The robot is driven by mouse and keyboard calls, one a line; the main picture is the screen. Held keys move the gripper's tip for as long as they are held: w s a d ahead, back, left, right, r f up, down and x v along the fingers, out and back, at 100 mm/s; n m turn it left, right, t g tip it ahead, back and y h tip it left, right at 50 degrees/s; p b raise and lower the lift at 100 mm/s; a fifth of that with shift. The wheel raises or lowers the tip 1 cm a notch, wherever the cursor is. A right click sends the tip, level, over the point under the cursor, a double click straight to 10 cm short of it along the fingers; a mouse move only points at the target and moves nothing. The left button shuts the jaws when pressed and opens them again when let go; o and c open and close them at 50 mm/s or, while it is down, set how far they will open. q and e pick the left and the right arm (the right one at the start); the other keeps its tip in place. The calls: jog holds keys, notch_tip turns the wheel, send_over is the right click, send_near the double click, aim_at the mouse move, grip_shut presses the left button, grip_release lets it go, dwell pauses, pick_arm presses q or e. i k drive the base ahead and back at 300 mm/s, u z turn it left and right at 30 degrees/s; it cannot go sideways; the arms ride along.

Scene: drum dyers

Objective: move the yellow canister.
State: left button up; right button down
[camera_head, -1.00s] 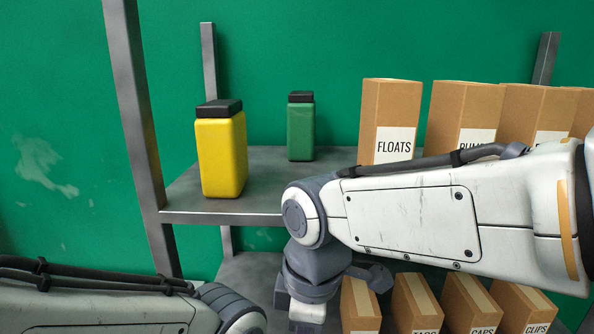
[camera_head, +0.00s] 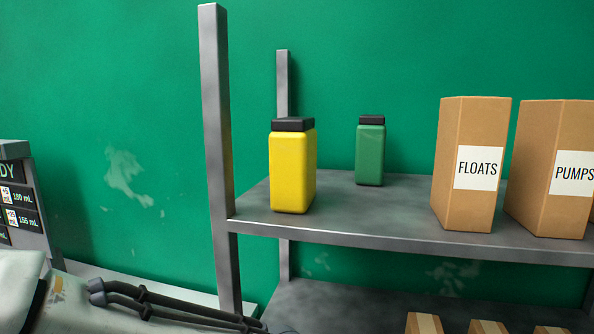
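The yellow canister (camera_head: 292,170) has a black lid and stands upright near the left front corner of the upper grey metal shelf (camera_head: 390,232). My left arm enters at the lower left, but its gripper is outside the frame. My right gripper is not in the frame either. Nothing touches the canister, and its front is unobstructed.
A smaller green canister (camera_head: 370,153) with a black lid stands behind and right of it. Cardboard boxes labelled FLOATS (camera_head: 470,165) and PUMPS (camera_head: 553,168) stand to the right. A shelf post (camera_head: 217,160) rises at left. Box tops (camera_head: 425,323) show below. A display panel (camera_head: 20,205) is far left.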

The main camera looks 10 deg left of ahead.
aim_at(292, 140)
jog(key=u, duration=1.25)
jog(key=k, duration=0.5)
jog(key=z, duration=0.7)
